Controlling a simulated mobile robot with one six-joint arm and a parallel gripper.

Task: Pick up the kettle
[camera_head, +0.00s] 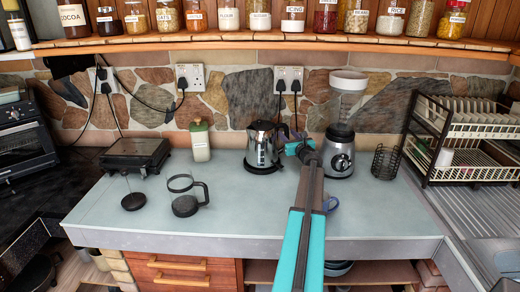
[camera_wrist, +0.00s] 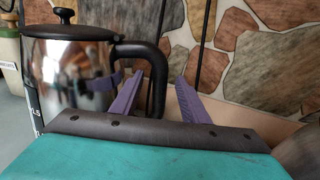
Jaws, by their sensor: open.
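The kettle (camera_head: 261,147) is shiny metal with a black lid and handle. It stands upright on a dark base at the back of the counter, left of my arm. In the wrist view the kettle (camera_wrist: 72,75) fills the left side, its black handle (camera_wrist: 158,62) facing my gripper. My gripper (camera_wrist: 162,64) is open, its purple fingers apart. The handle shows in the gap between them, but I cannot tell whether it is within their reach. In the head view my gripper (camera_head: 300,141) is at the kettle's right side; its fingers are hard to make out.
A blender (camera_head: 339,152) stands just right of my gripper, with a black wire holder (camera_head: 385,162) and dish rack (camera_head: 465,150) beyond. A glass jug (camera_head: 186,196) stands front left. The counter (camera_head: 240,205) is clear in front of the kettle.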

